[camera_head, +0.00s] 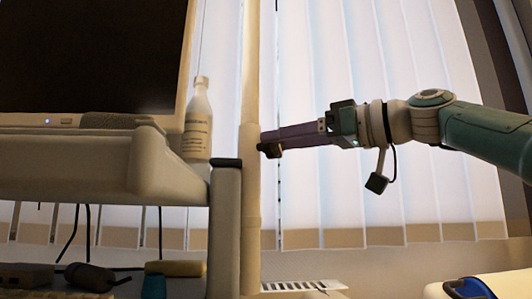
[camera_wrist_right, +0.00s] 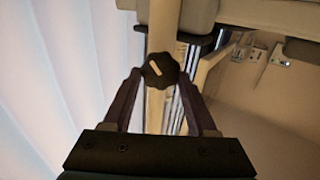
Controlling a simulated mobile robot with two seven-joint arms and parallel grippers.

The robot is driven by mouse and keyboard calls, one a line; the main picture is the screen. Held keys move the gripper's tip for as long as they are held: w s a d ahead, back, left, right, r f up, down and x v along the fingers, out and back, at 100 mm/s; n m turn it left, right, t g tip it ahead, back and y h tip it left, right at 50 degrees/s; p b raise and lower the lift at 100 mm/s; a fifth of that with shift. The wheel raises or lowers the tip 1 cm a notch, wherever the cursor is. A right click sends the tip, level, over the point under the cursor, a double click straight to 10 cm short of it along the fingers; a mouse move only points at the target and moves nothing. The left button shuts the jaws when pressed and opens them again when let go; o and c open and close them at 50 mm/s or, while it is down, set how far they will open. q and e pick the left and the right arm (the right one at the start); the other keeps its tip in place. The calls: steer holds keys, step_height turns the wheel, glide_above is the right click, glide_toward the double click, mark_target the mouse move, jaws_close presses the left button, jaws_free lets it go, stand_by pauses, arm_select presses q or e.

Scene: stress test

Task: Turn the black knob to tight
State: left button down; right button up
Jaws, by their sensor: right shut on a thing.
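The black knob (camera_wrist_right: 160,70) sits on a pale upright pole (camera_head: 252,200). In the head view the knob (camera_head: 271,151) is small and partly covered by the fingers. My right gripper (camera_head: 268,143) reaches in from the right, level with the knob. In the right wrist view its two dark fingers (camera_wrist_right: 161,77) are shut on the knob, one on each side. No tight marking is readable. My left gripper is not in view.
A monitor (camera_head: 90,55) and a white bottle (camera_head: 198,122) stand on a cream shelf (camera_head: 150,165) left of the pole. Cables and small items lie below. White blinds (camera_head: 350,60) hang behind. A blue object (camera_head: 468,288) lies at the lower right.

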steer(key=c, duration=0.3)
steer(key=shift+m+p, duration=0.7)
steer(key=shift+p, duration=0.2)
steer(key=o, duration=1.3)
steer(key=shift+o, duration=0.2)
